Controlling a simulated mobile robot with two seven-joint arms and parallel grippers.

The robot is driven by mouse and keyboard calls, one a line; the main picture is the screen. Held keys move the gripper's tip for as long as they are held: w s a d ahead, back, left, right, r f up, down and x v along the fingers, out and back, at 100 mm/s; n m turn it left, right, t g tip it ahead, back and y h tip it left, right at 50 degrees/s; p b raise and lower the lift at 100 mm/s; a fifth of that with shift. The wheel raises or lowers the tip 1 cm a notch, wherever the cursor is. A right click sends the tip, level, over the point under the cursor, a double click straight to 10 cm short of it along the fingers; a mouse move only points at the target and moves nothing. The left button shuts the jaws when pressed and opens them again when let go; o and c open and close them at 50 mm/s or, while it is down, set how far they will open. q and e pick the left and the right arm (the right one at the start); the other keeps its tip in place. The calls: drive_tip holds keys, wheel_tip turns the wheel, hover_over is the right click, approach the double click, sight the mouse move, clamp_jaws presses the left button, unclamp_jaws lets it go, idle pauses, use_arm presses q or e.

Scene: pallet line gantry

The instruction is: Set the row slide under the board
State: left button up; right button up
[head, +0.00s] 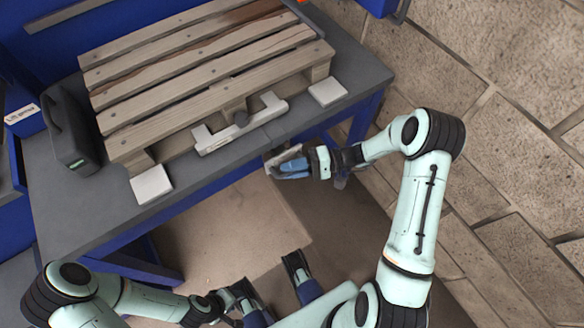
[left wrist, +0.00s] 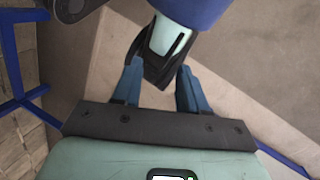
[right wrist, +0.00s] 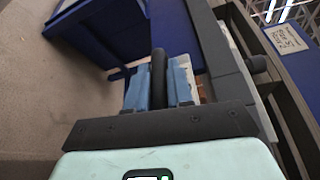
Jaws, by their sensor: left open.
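A pale bar with raised ends and a dark knob, which I take to be the row slide (head: 218,137), lies along the front of the slatted wooden pallet (head: 195,85). The pallet's front board (head: 190,112) is just behind it. The bar and its knob (right wrist: 258,63) also show in the right wrist view. My right gripper (head: 280,163) is off the table's front edge, below and right of the bar. In the right wrist view its blue fingers close around a dark handle (right wrist: 158,78) with a pale part beside it. My left gripper (left wrist: 160,90) is open and empty, low before the table.
The pallet stands on a grey table (head: 85,215) with a blue frame. White pads (head: 151,184) and (head: 328,91) lie near its front corners. A dark case (head: 70,130) stands at left, beside a labelled blue box (head: 22,112). The floor before the table is clear.

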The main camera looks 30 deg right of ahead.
clamp_jaws()
drive_tip(key=shift+s, duration=0.3)
use_arm(q)
drive_tip(key=shift+s+r+p, duration=0.4)
drive_tip(key=shift+r+p, duration=0.35)
drive_tip(key=shift+p, duration=0.1)
use_arm(e)
drive_tip(key=s+d, duration=0.1)
drive_tip(key=s, duration=1.5)
drive_tip(key=shift+s+d, duration=0.2)
drive_tip(key=shift+s, duration=0.1)
drive_tip(key=shift+o, duration=2.3)
unclamp_jaws()
drive_tip(key=shift+s, duration=0.1)
drive_tip(key=shift+o, duration=0.7)
drive_tip(key=shift+s, duration=0.1)
use_arm(q)
drive_tip(key=shift+s+d, duration=0.1)
